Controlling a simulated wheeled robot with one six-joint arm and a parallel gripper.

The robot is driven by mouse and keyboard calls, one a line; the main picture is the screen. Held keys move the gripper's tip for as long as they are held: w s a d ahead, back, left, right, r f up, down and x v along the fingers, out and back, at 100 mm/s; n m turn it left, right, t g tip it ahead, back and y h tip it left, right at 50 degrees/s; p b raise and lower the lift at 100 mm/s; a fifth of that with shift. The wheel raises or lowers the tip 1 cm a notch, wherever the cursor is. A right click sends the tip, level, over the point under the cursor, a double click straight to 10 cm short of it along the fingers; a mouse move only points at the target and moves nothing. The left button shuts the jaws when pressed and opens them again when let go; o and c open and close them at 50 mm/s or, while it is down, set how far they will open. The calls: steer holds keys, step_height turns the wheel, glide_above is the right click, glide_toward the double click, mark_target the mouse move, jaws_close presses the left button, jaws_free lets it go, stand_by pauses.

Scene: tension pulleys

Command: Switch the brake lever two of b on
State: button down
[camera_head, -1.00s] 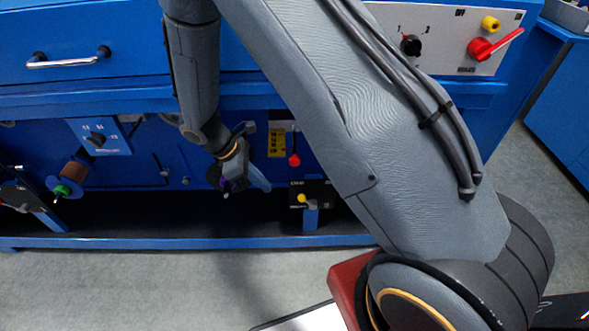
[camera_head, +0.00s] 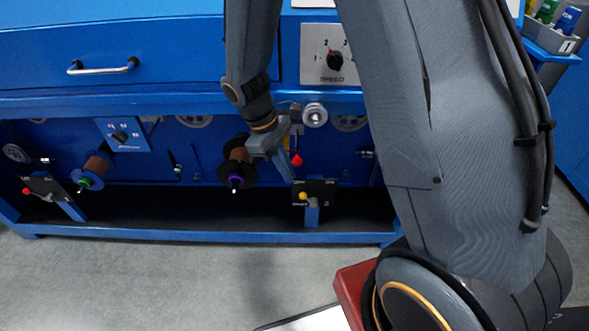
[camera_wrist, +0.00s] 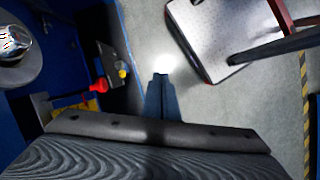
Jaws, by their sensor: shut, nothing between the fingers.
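A black lever plate (camera_head: 322,188) on a blue post carries a lever with a yellow knob (camera_head: 303,196). A red-knobbed lever (camera_head: 296,160) hangs above it. A second black plate (camera_head: 45,185) at far left has a red knob (camera_head: 27,191). I cannot read which is brake lever two of b. My gripper (camera_head: 290,177) is shut and empty, pointing down just left of the yellow knob's plate and apart from it. In the wrist view, my gripper (camera_wrist: 160,76) points past the red knob (camera_wrist: 98,86) and yellow knob (camera_wrist: 122,74), which lie to its left.
A spool with a purple hub (camera_head: 236,181) sits left of my gripper, and a green-hubbed spool (camera_head: 87,182) farther left. A silver knob (camera_head: 315,115) is above. A selector panel (camera_head: 332,55) and drawer handle (camera_head: 103,66) are higher.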

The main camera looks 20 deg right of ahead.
steer(key=shift+s+d+r+m+p, duration=0.2)
steer(key=shift+s+r+m, duration=0.1)
steer(key=shift+s+r, duration=0.35)
steer(key=shift+s+d+r+m+p, duration=0.1)
steer(key=shift+s+r+m+p, duration=0.15)
steer(key=shift+s+r, duration=0.3)
steer(key=shift+d+r, duration=0.1)
steer(key=shift+r, duration=0.05)
steer(key=s+d+r+m+t+y, duration=0.1)
steer(key=s+d+r+m+y, duration=0.2)
steer(key=s+d+r+m, duration=0.6)
step_height(320, 180, up, 2)
steer(key=s+m, duration=0.1)
steer(key=s, duration=0.1)
steer(key=shift+s+r+m+t, duration=0.2)
steer(key=shift+s+m+t, duration=0.1)
steer(key=shift+m+t, duration=0.1)
steer(key=shift+d, duration=0.15)
